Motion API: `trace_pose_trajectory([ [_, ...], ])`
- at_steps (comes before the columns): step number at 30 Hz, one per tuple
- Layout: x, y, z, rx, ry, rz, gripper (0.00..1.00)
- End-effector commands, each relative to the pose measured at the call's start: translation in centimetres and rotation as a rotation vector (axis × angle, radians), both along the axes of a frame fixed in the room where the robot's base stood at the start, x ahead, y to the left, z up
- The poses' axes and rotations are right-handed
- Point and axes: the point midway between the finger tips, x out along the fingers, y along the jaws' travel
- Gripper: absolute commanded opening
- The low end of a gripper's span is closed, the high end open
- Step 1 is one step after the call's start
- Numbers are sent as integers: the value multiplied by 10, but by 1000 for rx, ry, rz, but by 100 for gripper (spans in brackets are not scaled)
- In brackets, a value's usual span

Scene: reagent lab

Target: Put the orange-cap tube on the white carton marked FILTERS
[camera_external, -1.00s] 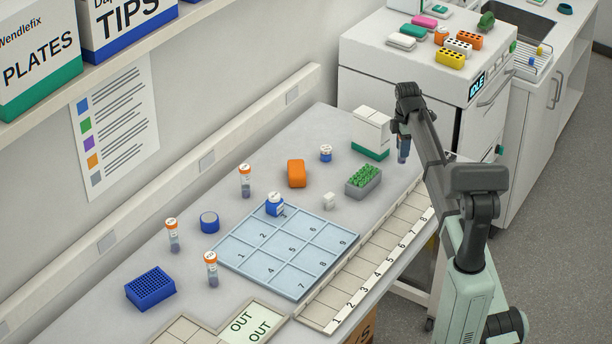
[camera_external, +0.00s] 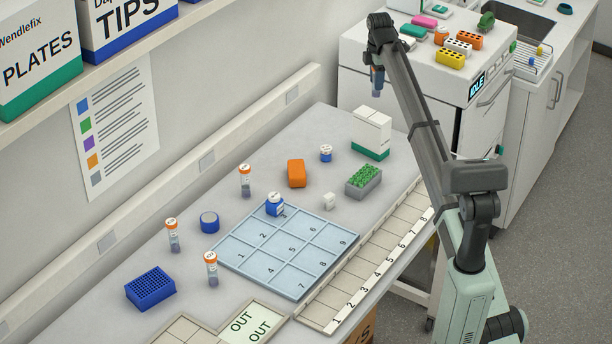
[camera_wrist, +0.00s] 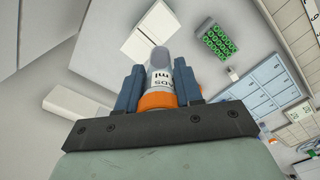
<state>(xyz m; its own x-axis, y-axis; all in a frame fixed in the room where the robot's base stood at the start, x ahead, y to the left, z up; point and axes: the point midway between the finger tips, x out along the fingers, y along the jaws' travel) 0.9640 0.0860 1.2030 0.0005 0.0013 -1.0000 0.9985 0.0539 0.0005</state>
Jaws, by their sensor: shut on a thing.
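My gripper (camera_external: 377,68) is shut on an orange-cap tube (camera_external: 377,84), held high in the air above the far end of the bench. In the wrist view the tube (camera_wrist: 160,78) sits between the two fingers (camera_wrist: 160,88), its orange cap towards the palm. A white carton with a green base band (camera_external: 371,130) stands on the bench below and shows from above in the wrist view (camera_wrist: 153,27); no FILTERS marking is readable. The tube is apart from the carton. Several other orange-cap tubes stand on the bench, one of them at the back (camera_external: 245,182).
Near the carton are a grey rack with green tubes (camera_external: 363,181), an orange block (camera_external: 296,173) and a blue-capped jar (camera_external: 326,153). A numbered blue tray (camera_external: 290,250) lies mid-bench. A white machine (camera_external: 462,85) with racks on top stands behind.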

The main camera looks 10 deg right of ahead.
Motion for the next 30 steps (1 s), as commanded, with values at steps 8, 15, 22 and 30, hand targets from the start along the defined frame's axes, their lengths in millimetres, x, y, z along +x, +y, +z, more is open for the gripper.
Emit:
trace_pose_trajectory([
  [8, 27, 2, 19, 0, 0, -31, 7],
  [15, 21, 2, -4, 1, 1, -55, 7],
  [22, 21, 2, -39, 1, 0, -54, 7],
  [30, 21, 2, -60, 1, 1, -54, 7],
])
